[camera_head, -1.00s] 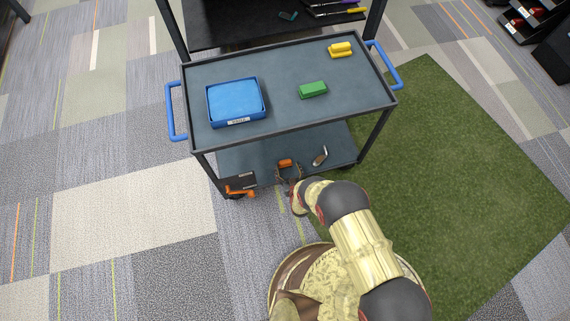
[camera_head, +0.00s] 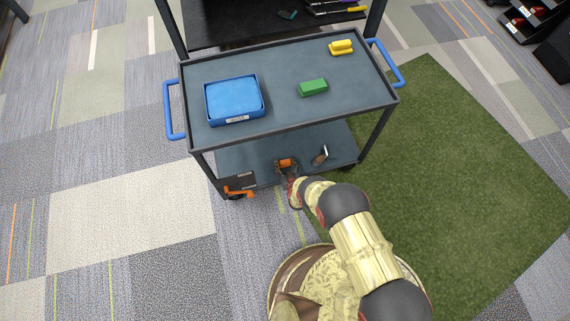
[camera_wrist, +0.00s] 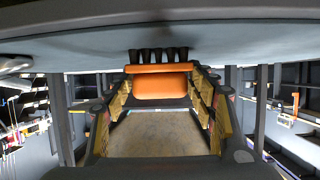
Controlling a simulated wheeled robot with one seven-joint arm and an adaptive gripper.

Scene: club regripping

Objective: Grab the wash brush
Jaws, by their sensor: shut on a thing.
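The wash brush (camera_head: 286,163) is a small orange block on the lower shelf of the cart, near its front edge. In the wrist view the brush (camera_wrist: 160,86) shows its orange body and a row of dark bristles against the grey shelf surface. My gripper (camera_head: 287,167) reaches in over the front edge of the lower shelf. Its two fingers stand on either side of the orange body and are shut on it. The fingers hide the brush's sides.
The cart's upper tray (camera_head: 275,105) is above the lower shelf (camera_head: 250,158). It holds a blue bin (camera_head: 234,100), a green block (camera_head: 313,88) and a yellow block (camera_head: 341,47). A metal-headed item (camera_head: 320,156) lies right of my gripper, an orange-handled tool (camera_head: 239,191) left.

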